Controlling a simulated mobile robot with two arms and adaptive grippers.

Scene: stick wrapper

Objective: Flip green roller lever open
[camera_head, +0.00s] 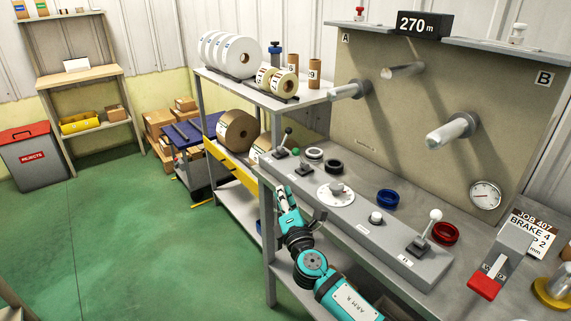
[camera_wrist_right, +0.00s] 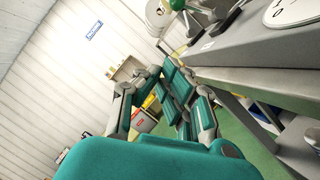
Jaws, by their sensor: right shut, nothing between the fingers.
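On the grey control panel (camera_head: 335,205), a small dark green lever (camera_head: 303,168) stands near the left end, beside a taller dark-knobbed lever (camera_head: 283,141). It is small here, and I cannot tell its exact position. In the right wrist view, a dark green knob (camera_wrist_right: 177,4) shows at the top edge, beyond the fingers. My right gripper (camera_head: 287,192) is shut and empty, in front of the panel's left part and apart from the lever. Its teal fingers also show in the wrist view (camera_wrist_right: 160,72). My left gripper is not in view.
A white dial (camera_head: 335,194) and a white-knobbed lever (camera_head: 431,226) sit further right on the panel. Black, blue (camera_head: 388,198) and red (camera_head: 445,233) rings lie behind it. A roll shelf (camera_head: 300,93) stands at the back.

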